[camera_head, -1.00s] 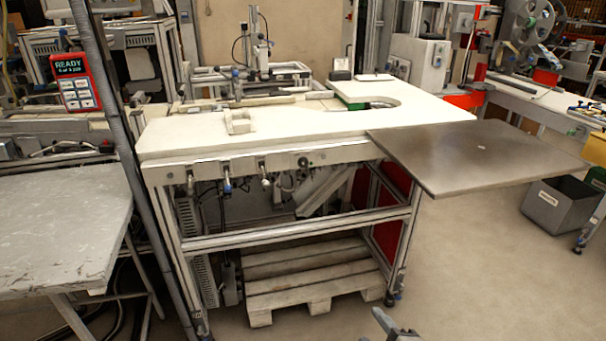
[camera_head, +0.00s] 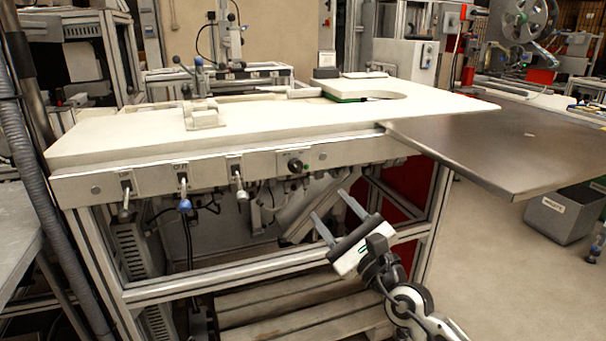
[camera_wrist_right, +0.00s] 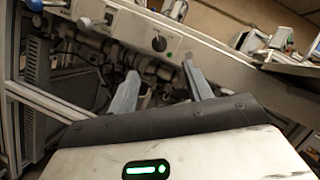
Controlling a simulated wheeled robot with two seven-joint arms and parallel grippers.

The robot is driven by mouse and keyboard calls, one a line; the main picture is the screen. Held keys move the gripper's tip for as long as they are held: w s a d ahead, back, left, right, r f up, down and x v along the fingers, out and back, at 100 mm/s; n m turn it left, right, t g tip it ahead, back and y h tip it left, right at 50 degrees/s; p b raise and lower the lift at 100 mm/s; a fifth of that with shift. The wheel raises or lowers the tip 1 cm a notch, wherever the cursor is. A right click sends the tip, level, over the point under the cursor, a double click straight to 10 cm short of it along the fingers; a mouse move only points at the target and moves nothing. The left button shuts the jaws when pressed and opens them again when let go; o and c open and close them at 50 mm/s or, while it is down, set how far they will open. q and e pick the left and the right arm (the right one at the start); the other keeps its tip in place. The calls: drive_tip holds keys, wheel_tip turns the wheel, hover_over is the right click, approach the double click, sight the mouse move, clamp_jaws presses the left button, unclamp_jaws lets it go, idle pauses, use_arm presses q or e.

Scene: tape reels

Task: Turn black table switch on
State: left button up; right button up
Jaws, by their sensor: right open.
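The black table switch (camera_head: 295,165) is a round black knob on the light front rail of the white-topped table (camera_head: 110,140). In the right wrist view the switch (camera_wrist_right: 159,42) shows above the gap between my fingers, with a green dot beside it. My right gripper (camera_head: 328,204) is open and empty, below and to the right of the switch in the head view, its fingers pointing up toward the rail. In the right wrist view the gripper (camera_wrist_right: 160,72) appears apart from the switch. My left gripper is not in view.
Several levers hang from the rail left of the switch, one with a blue tip (camera_head: 185,204). A dark metal plate (camera_head: 500,145) juts out at the table's right. A wooden pallet (camera_head: 290,310) lies below. A grey bin (camera_head: 562,217) stands on the floor at right.

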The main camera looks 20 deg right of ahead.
sight(300, 171)
drive_tip(key=x, duration=1)
drive_tip(key=shift+w+a+r, duration=0.1)
drive_tip(key=shift+w, duration=0.2)
drive_tip(key=c, duration=1)
